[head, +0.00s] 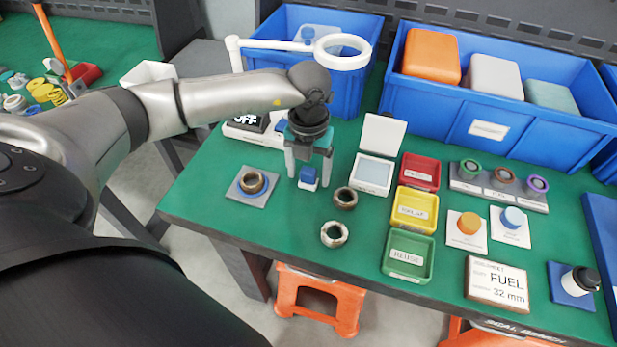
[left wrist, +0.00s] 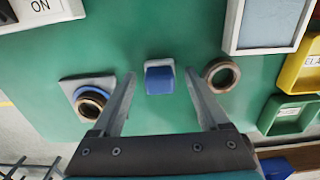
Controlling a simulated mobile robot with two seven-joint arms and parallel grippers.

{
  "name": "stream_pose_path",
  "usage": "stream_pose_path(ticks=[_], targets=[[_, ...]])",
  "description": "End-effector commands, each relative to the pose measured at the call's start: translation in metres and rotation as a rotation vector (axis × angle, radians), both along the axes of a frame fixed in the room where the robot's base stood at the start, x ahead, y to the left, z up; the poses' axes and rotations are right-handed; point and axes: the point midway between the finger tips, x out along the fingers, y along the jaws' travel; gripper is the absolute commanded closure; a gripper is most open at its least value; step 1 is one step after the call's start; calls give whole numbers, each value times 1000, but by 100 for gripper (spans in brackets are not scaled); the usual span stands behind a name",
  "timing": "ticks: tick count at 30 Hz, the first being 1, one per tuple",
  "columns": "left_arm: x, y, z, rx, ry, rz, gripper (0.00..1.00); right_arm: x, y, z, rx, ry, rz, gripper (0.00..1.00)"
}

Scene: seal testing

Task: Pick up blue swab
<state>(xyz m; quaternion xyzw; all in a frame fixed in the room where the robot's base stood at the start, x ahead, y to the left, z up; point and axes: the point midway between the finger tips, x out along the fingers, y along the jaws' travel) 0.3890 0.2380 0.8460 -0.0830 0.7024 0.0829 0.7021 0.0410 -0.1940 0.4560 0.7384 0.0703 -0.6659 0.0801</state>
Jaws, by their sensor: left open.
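A small blue block with a white part, which looks like the blue swab (head: 308,174), stands on the green bench. It also shows in the left wrist view (left wrist: 159,81), at the middle between the fingers. My left gripper (head: 309,181) points down over it, open, with one finger on each side. Gaps show between the block and both fingers in the left wrist view (left wrist: 160,75). My right gripper is not in view.
A blue-ringed seal on a grey plate (head: 249,199) lies left of the gripper. Two metal rings (head: 345,198) (head: 334,243) lie right and in front. A magnifier lamp (head: 343,62) and blue bins (head: 500,128) stand behind. Red, yellow and green trays (head: 405,267) are to the right.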

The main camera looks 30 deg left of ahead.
Motion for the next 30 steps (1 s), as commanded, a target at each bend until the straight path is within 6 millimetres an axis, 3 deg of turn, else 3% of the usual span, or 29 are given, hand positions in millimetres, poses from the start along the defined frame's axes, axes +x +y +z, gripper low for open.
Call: stream_pose_path(ticks=[2,22,30], targets=[[0,0,1,0,0,0,25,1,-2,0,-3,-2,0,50],[0,0,1,0,-1,1,100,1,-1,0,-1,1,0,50],[0,0,1,0,-1,1,100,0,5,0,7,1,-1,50]])
